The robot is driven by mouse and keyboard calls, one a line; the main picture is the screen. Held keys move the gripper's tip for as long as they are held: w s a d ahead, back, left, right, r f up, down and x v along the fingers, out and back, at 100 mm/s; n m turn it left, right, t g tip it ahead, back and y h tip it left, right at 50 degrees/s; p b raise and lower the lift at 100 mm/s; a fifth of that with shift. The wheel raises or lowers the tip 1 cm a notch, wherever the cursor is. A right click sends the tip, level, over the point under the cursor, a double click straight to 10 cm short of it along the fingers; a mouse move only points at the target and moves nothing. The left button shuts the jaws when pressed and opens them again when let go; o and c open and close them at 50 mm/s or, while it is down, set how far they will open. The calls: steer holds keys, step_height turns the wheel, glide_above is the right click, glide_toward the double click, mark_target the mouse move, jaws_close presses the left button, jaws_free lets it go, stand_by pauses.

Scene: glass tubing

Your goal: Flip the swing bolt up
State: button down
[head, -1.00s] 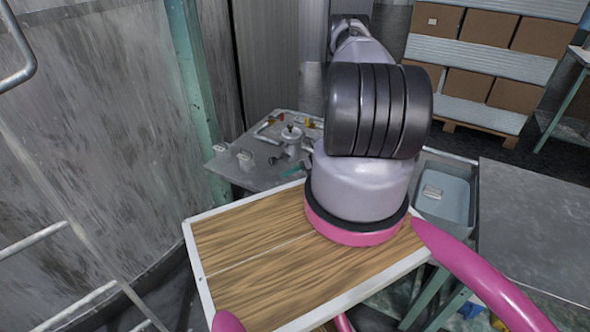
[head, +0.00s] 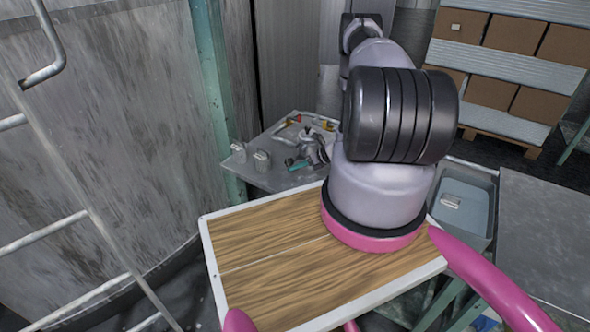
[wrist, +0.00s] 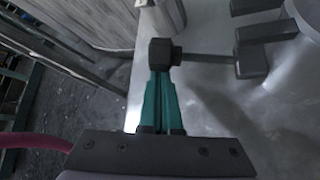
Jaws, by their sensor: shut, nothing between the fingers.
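The swing bolt shows in the wrist view as a dark rod with a block-like nut (wrist: 165,52) at its left end. Its rod runs level across the picture to a dark bracket (wrist: 266,44) on a pale metal body. My gripper (wrist: 161,76) has its teal fingers together and empty. The fingertips are right at the nut, which partly covers them; I cannot tell whether they touch. In the head view my gripper (head: 297,164) is small and low beside the metal fitting (head: 310,143) on the grey table. My arm hides part of that fitting, and the bolt is too small to make out.
The grey table (head: 268,178) also carries small pale blocks (head: 262,160) at its left edge and pipe parts with coloured handles (head: 292,121) at the back. A blue-grey bin (head: 468,207) stands to the right. A ladder and large tank are at left.

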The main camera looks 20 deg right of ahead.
mark_target(292, 160)
steer(key=shift+d+r, duration=0.1)
steer(key=shift+r, duration=0.15)
steer(key=shift+w+d+r+m+y, duration=0.15)
steer(key=shift+r+m+y, duration=0.15)
steer(key=shift+y, duration=0.2)
steer(key=shift+w+d+r+m+g+y, duration=0.2)
steer(key=shift+r+m+g+y, duration=0.1)
steer(key=shift+r+g+y, duration=0.15)
steer(key=shift+w+d+r+m+g+y, duration=0.3)
steer(key=shift+d+r+m+y, duration=0.25)
steer(key=shift+r+m+y, duration=0.25)
steer(key=w+d+r+m+y, duration=0.2)
steer(key=d+m+y, duration=0.1)
steer(key=shift+w+d+r+y, duration=0.15)
steer(key=shift+d+r+y, duration=0.05)
steer(key=shift+r+y, duration=0.1)
steer(key=shift+d, duration=0.1)
